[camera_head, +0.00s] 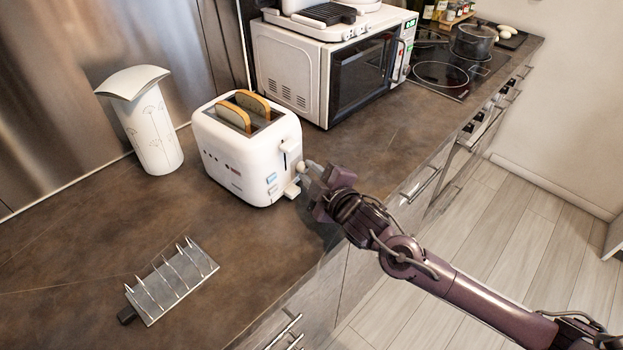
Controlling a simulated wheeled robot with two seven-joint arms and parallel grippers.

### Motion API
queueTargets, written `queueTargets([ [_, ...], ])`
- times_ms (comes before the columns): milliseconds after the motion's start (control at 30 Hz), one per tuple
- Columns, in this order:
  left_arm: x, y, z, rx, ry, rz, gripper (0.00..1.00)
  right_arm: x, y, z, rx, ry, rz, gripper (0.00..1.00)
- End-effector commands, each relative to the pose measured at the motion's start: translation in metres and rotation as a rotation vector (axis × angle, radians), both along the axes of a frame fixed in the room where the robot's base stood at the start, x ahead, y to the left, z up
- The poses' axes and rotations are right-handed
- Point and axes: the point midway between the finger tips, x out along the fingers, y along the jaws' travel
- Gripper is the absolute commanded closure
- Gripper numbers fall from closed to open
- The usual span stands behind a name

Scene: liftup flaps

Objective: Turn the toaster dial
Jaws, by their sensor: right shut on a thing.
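The white toaster (240,160) stands on the brown counter, with two slices of bread (243,110) in its slots. Its near right end has a slot with a lever, blue-marked buttons (271,184) and a pale knob-like part low down (293,188). My right gripper (308,179) is at that end of the toaster, with its fingers closed at the dial. The fingers and the arm partly hide the dial, and its exact angle cannot be made out. My left gripper is not in view.
A metal toast rack (172,283) lies at the front left of the counter (80,260).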

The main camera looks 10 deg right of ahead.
Motion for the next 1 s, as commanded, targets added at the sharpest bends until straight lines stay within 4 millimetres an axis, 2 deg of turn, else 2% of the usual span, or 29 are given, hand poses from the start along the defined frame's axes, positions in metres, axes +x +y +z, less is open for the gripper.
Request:
queueTargets([
  [533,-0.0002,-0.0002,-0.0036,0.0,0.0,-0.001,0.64,-0.0003,0.0005,-0.0005,-0.022,-0.017,0.001,1.0],
  [567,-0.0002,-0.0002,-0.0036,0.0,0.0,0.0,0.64,-0.0002,0.0004,-0.0005,-0.022,-0.017,0.001,0.77],
  [700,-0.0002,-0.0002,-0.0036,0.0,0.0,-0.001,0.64,-0.0002,0.0004,-0.0005,-0.021,-0.017,0.001,0.58],
  [1000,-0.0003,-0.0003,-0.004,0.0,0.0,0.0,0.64,-0.0015,-0.0002,-0.0007,-0.021,-0.017,0.001,0.57],
])
